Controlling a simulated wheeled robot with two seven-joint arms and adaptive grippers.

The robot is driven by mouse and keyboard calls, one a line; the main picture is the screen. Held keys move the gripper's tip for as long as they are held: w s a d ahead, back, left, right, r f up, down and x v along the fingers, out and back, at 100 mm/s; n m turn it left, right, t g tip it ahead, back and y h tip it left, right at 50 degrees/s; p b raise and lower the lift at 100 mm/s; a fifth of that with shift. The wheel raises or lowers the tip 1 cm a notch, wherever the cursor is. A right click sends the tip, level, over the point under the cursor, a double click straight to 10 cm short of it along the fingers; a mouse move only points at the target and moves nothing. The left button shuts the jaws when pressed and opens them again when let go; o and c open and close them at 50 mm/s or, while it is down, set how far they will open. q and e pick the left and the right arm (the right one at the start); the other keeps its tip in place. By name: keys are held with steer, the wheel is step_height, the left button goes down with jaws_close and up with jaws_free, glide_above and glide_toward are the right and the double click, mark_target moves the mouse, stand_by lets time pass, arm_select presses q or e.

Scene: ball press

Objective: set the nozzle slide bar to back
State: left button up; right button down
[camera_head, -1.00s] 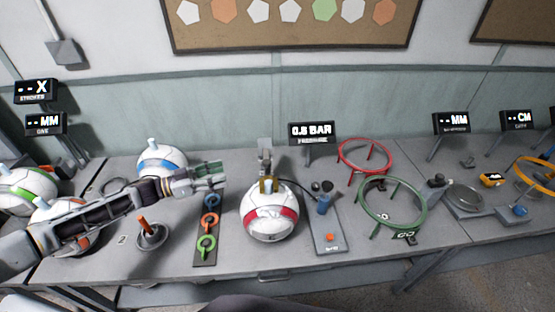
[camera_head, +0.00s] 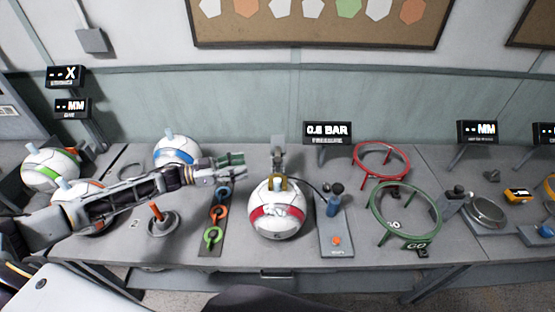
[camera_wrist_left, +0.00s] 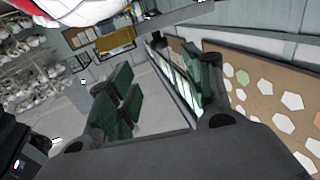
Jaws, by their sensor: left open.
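A white ball with a red band (camera_head: 278,222) sits mid-bench. My right gripper is not in view.
A pump board (camera_head: 336,225) and the "0.8 BAR" display (camera_head: 327,132) are right of the ball. A red ring stand (camera_head: 381,160) and a green one (camera_head: 405,208) stand further right. A strip with coloured rings (camera_head: 214,222) lies left, beyond it a blue-marked ball (camera_head: 176,150).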

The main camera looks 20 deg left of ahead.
mark_target(277, 159)
arm_select(q)
steer(key=p+x, duration=0.1)
steer(key=x, duration=1)
steer(key=shift+r+p, duration=0.15)
steer(key=shift+p, duration=0.15)
steer(key=shift+x, duration=1.15)
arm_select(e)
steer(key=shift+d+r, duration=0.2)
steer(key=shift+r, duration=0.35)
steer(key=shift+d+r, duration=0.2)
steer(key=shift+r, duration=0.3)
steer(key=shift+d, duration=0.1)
arm_select(q)
steer(key=shift+c, duration=0.5)
jaws_close()
